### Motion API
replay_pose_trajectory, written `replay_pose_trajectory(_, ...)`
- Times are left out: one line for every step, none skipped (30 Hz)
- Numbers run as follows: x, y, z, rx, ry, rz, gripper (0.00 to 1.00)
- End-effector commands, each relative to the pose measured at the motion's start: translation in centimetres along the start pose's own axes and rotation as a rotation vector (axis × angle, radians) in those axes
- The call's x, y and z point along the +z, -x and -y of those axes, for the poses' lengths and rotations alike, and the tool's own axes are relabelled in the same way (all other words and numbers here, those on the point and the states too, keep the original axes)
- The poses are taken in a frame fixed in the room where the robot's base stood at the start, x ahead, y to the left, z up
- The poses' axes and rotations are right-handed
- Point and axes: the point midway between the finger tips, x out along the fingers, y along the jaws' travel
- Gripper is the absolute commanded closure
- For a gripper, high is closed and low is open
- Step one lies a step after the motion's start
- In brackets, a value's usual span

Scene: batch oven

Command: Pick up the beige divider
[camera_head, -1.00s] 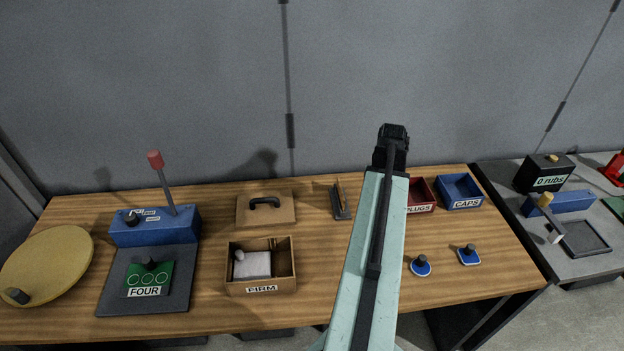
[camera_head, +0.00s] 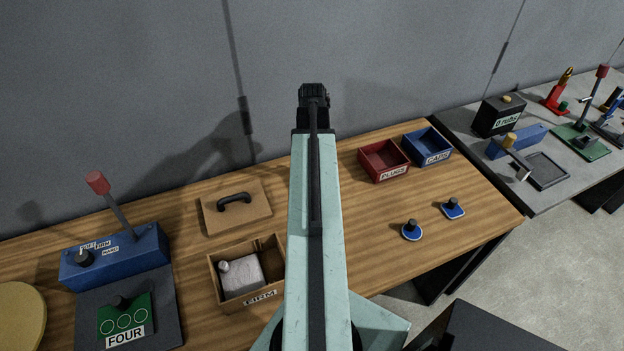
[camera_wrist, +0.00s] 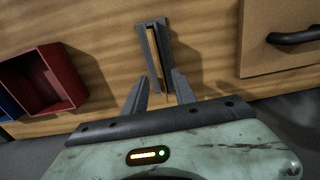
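The beige divider (camera_wrist: 152,52) shows in the wrist view as a thin tan strip standing on edge in a narrow dark grey holder (camera_wrist: 168,45) on the wooden table. In the head view my arm hides both. My gripper (camera_wrist: 160,76) is open and empty in the wrist view. Its two fingers point toward the near end of the holder, one at each side of the divider's line in the picture. The height gap cannot be told. In the head view my gripper (camera_head: 313,92) is at the end of the raised, outstretched arm.
A red PLUGS bin (camera_head: 383,161) and blue CAPS bin (camera_head: 427,147) stand right of my arm. A tan lid with a black handle (camera_head: 236,206) and an open FIRM box (camera_head: 267,296) lie left. A blue lever machine (camera_head: 115,257) stands farther left.

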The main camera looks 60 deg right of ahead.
Motion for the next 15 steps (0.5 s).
replay_pose_trajectory(0.1, -0.4, 0.0, 0.000, -0.001, 0.000, 0.67)
replay_pose_trajectory(0.1, -0.7, -0.1, 0.000, -0.002, 0.000, 0.67)
replay_pose_trajectory(0.2, -1.3, -0.1, 0.000, -0.002, 0.000, 0.67)
replay_pose_trajectory(0.2, -1.8, -0.1, 0.000, -0.002, 0.000, 0.67)
replay_pose_trajectory(0.3, -2.4, -0.1, 0.000, -0.003, 0.000, 0.67)
replay_pose_trajectory(0.4, -3.1, 0.0, 0.000, -0.003, 0.000, 0.67)
replay_pose_trajectory(0.5, -3.7, 0.0, 0.000, -0.003, 0.000, 0.67)
replay_pose_trajectory(0.5, -4.2, 0.0, 0.000, -0.003, 0.000, 0.67)
replay_pose_trajectory(0.5, -4.8, -0.1, 0.000, -0.004, 0.000, 0.67)
replay_pose_trajectory(0.5, -5.1, -0.1, 0.000, -0.004, 0.000, 0.67)
replay_pose_trajectory(0.5, -5.3, -0.1, 0.000, -0.004, 0.000, 0.67)
replay_pose_trajectory(0.5, -5.4, -0.1, 0.000, -0.004, 0.000, 0.67)
replay_pose_trajectory(0.5, -5.3, -0.1, 0.000, -0.004, 0.000, 0.67)
replay_pose_trajectory(0.5, -5.2, -0.1, 0.000, -0.004, 0.000, 0.67)
replay_pose_trajectory(0.5, -5.1, -0.1, 0.000, -0.004, 0.000, 0.67)
